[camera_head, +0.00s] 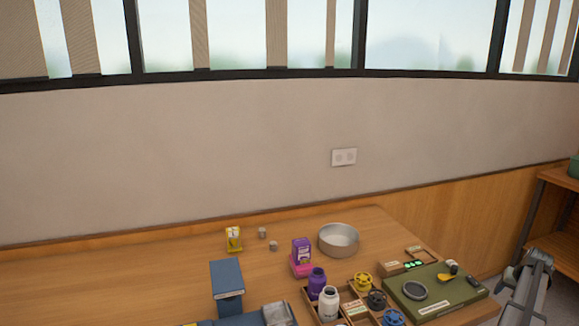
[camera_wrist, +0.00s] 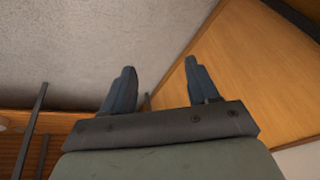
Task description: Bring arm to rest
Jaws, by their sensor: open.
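My arm (camera_head: 527,290) shows at the right edge of the head view, beside the right end of the table and apart from the things on it. My gripper (camera_wrist: 160,85) shows in the wrist view with its two dark fingers spread wide. Nothing is between the fingers. Beyond them are a pale grey surface and an orange wooden panel. The fingertips cannot be made out clearly in the head view.
A wooden shelf (camera_head: 555,180) stands at the right. The table's left part is clear.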

